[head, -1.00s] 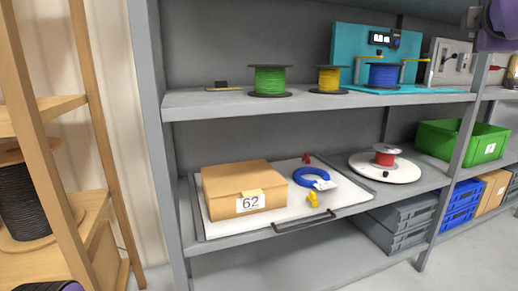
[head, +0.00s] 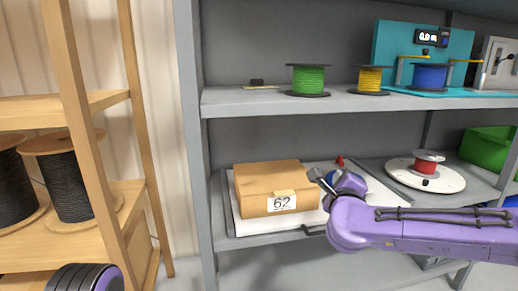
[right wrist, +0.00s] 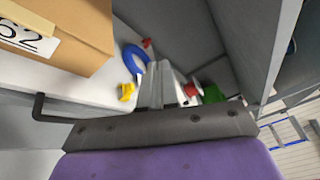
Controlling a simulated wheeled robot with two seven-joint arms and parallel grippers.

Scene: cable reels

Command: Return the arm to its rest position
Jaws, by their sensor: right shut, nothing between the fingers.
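My right gripper (head: 322,180) is in front of the lower shelf in the head view, its purple arm coming in from the right. It is shut and empty, with its fingers pointing up and left beside the cardboard box (head: 272,188) labelled 62. In the right wrist view the shut fingers (right wrist: 160,80) show at the middle. The blue ring (right wrist: 134,58) and a yellow piece (right wrist: 127,91) lie beyond them on the white tray. In the head view the arm hides most of the ring. My left gripper is not in view; a dark and purple part of mine shows at bottom left.
The upper shelf (head: 240,103) bears a green reel (head: 308,80), a yellow reel (head: 370,79) and a blue reel (head: 429,77). A red reel (head: 426,166) stands on a white disc at right. A wooden rack (head: 66,60) with black reels stands at left.

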